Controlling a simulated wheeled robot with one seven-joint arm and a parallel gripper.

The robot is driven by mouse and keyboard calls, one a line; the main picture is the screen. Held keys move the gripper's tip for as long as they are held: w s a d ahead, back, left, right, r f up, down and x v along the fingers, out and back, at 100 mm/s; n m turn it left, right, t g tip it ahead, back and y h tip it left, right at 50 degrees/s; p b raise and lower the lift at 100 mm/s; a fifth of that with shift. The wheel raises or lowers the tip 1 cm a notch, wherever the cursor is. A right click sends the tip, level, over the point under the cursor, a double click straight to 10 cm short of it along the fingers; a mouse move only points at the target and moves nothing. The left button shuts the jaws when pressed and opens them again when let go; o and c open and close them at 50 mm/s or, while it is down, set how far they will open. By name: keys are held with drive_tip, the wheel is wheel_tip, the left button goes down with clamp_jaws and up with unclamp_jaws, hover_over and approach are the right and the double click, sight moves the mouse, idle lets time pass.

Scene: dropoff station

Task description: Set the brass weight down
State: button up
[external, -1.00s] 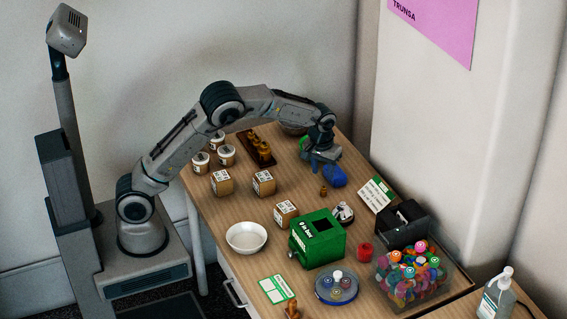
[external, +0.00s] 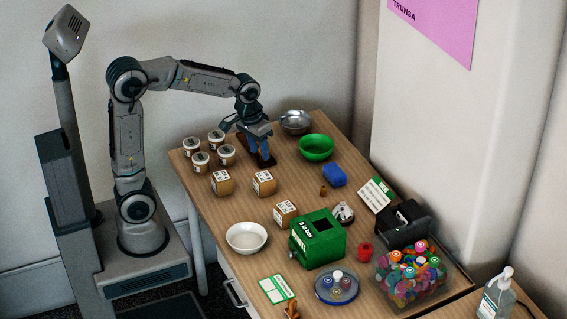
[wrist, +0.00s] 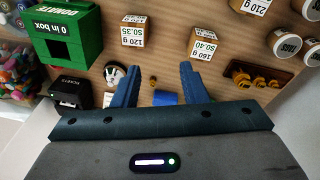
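My gripper (external: 262,160) is in front of the dark weight tray (external: 271,165) in the external view and hides most of it. In the wrist view its two blue fingers (wrist: 162,72) are well apart with nothing held between them. A small brass weight (external: 323,190) stands alone on the table, near the blue sponge (external: 334,176). It also shows beyond the fingers in the wrist view (wrist: 153,80). The tray lies right of the fingers there, with several brass weights (wrist: 258,81) on it. My gripper's exact height over the table cannot be told.
Several white-lidded jars (external: 217,136) and cardboard cubes (external: 264,183) stand left of centre. A green bowl (external: 316,148) and metal bowl (external: 296,122) are at the back. The green box (external: 318,239) and white bowl (external: 247,237) stand nearer the front. Bare table surrounds the lone weight.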

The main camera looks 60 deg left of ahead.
drive_tip(key=s+f+m, duration=0.1)
drive_tip(key=s+m, duration=0.2)
drive_tip(key=s, duration=1.2)
drive_tip(key=shift+t+y, duration=0.3)
drive_tip(key=shift+t, duration=0.1)
